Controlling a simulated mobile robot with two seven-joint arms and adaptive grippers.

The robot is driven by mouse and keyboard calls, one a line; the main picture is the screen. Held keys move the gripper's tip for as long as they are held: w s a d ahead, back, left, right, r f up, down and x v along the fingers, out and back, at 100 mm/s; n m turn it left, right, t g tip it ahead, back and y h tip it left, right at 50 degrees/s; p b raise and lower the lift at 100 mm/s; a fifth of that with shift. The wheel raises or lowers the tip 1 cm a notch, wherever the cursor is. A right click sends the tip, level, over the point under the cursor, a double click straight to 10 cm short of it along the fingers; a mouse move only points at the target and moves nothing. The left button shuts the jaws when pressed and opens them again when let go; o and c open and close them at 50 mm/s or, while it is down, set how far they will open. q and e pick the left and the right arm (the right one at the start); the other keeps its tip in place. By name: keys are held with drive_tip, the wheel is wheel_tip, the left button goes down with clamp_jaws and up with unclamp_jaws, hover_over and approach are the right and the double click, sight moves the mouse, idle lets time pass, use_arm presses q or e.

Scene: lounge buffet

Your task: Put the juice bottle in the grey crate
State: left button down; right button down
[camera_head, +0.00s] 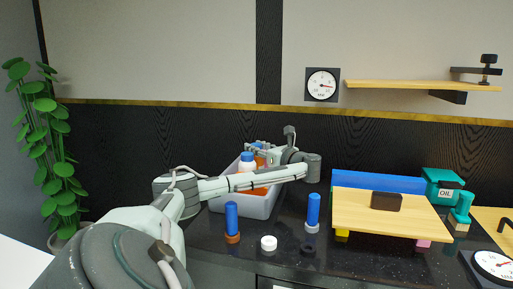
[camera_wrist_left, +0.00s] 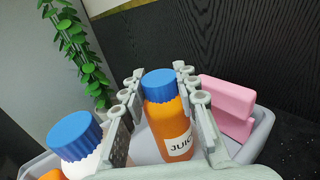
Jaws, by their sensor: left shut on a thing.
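The juice bottle (camera_wrist_left: 168,122) is orange with a blue cap and a "JUICE" label partly in view. My left gripper (camera_wrist_left: 162,78) is shut on it, one finger on each side, and the bottle looks roughly upright. The grey crate (camera_wrist_left: 262,128) surrounds the bottle in the left wrist view; I cannot tell whether the bottle's base touches the crate floor. In the head view the crate (camera_head: 262,210) stands on the dark counter, with my left gripper (camera_head: 261,150) over its back part. My right gripper is not in view.
In the crate are a white bottle with a blue cap (camera_wrist_left: 78,138) and a pink block (camera_wrist_left: 228,105). Blue pegs (camera_head: 232,217) (camera_head: 313,210) and a white ring (camera_head: 268,243) stand in front.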

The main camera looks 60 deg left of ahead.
use_arm(q)
drive_tip(key=c, duration=1.1)
unclamp_jaws()
drive_tip(key=shift+c, duration=0.2)
drive_tip(key=shift+d, duration=0.4)
drive_tip(key=d, duration=0.3)
drive_tip(key=w+d, duration=0.1)
drive_tip(key=d, duration=0.5)
drive_tip(key=shift+w+r+b, duration=0.1)
drive_tip(key=shift+w+b, duration=0.1)
drive_tip(key=shift+b, duration=0.15)
drive_tip(key=shift+w+d+r+p, duration=0.1)
drive_tip(key=shift+d+p, duration=0.25)
drive_tip(key=shift+d, duration=0.7)
